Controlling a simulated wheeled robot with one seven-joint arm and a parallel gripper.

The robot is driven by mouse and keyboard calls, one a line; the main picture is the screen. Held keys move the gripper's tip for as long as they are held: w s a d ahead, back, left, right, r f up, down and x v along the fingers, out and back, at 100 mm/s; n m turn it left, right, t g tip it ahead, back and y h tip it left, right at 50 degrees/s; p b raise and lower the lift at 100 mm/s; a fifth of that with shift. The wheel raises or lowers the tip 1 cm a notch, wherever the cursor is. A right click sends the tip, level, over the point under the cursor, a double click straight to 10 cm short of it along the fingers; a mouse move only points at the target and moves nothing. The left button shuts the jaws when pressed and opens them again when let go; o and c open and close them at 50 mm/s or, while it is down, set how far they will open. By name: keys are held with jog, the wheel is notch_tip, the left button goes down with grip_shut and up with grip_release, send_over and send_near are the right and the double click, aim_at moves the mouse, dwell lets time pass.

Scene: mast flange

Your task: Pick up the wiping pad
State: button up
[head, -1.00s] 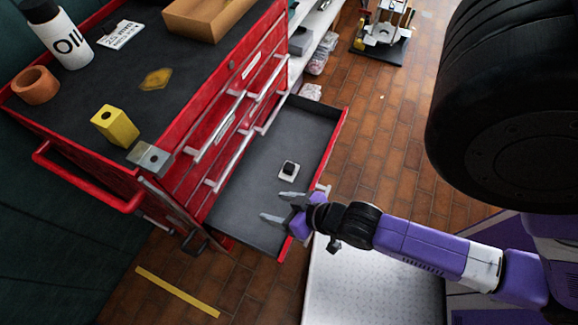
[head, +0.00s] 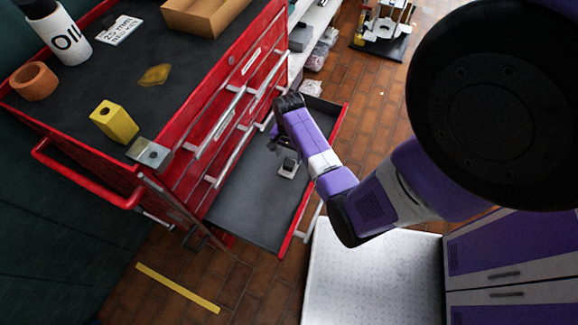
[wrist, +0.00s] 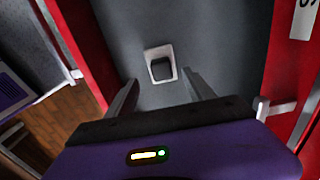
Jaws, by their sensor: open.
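The wiping pad, a small white pad with a black block on top (wrist: 160,67), lies flat on the grey floor of the open red drawer (wrist: 225,35). In the head view the pad (head: 287,173) sits near the drawer's middle, beside my arm. My gripper (wrist: 160,79) is open and empty, pointing down toward the pad. In the wrist view its two fingertips lie to the left and right of the pad's lower edge, apart from it. The exact height above the pad cannot be told.
The red tool cabinet (head: 165,205) stands on the left, with an oil bottle (head: 62,38), a yellow block (head: 115,122), an orange ring (head: 34,82) and an open box (head: 205,14) on top.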

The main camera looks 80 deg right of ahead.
aim_at(289, 163)
jog(key=f, duration=0.5)
jog(key=f+b, duration=0.1)
jog(key=f, duration=0.1)
jog(key=shift+d+f, duration=0.2)
jog(key=shift+d, duration=0.1)
grip_shut()
